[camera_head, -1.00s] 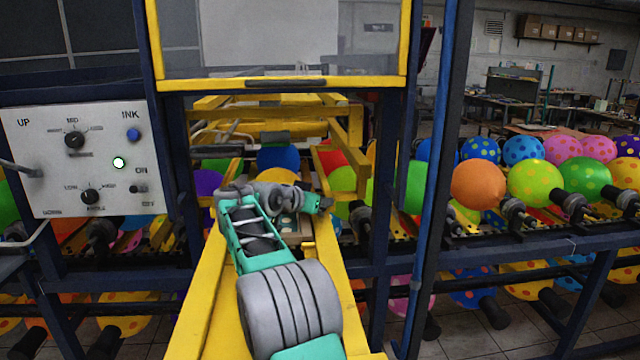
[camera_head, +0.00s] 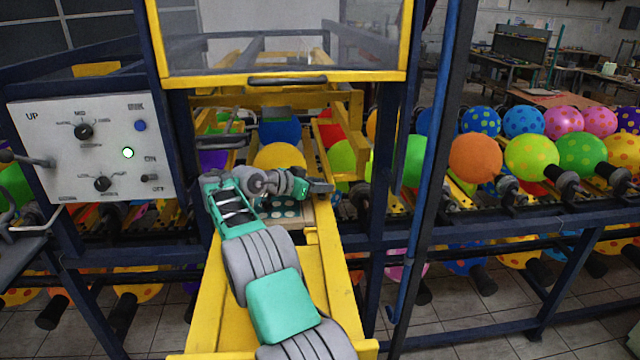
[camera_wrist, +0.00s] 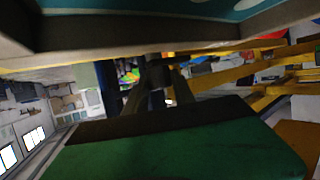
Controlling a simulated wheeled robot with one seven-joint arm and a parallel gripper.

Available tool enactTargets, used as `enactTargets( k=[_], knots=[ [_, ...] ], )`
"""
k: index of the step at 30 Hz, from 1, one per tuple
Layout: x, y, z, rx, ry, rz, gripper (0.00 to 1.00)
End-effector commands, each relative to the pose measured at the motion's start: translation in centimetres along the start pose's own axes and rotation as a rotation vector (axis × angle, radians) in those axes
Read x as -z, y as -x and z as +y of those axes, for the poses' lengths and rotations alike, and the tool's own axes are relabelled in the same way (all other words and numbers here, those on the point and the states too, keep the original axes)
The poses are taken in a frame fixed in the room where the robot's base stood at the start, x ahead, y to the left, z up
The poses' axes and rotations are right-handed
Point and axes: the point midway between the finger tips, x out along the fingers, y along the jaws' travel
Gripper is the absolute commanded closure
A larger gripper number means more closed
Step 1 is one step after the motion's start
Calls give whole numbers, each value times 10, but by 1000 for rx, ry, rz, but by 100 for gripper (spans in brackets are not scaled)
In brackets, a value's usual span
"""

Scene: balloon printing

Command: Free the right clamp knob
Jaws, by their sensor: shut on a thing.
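My gripper (camera_head: 322,188) is at the right edge of the printing plate (camera_head: 283,209), a pale board with teal dots on the yellow frame. In the wrist view my gripper's two dark fingers (camera_wrist: 158,92) stand on either side of a small dark piece, which looks like the right clamp knob (camera_wrist: 156,74). The fingers are shut on it. In the head view the knob is hidden behind the gripper or too small to tell apart. The left clamp knob cannot be made out behind my arm.
A yellow-edged clear guard (camera_head: 285,80) hangs above the plate. A control panel (camera_head: 92,147) with knobs and a lit green lamp stands at left. A blue upright post (camera_head: 398,190) stands right of my gripper. Balloons on black holders line the rail behind.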

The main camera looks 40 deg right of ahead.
Motion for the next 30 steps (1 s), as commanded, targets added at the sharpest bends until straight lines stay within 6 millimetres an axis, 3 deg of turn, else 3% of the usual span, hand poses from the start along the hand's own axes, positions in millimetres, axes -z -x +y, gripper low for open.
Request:
enactTargets(
  k=[3, 4, 11, 20, 30],
  knots=[
    [0, 0, 0, -1, -1, 0, 100],
    [0, 0, 0, -1, -1, 0, 67],
    [0, 0, 0, 0, 0, 0, 48],
    [-1, 4, 0, 2, 1, 0, 48],
    [-2, 65, -2, 4, 0, 1, 48]
  ],
)
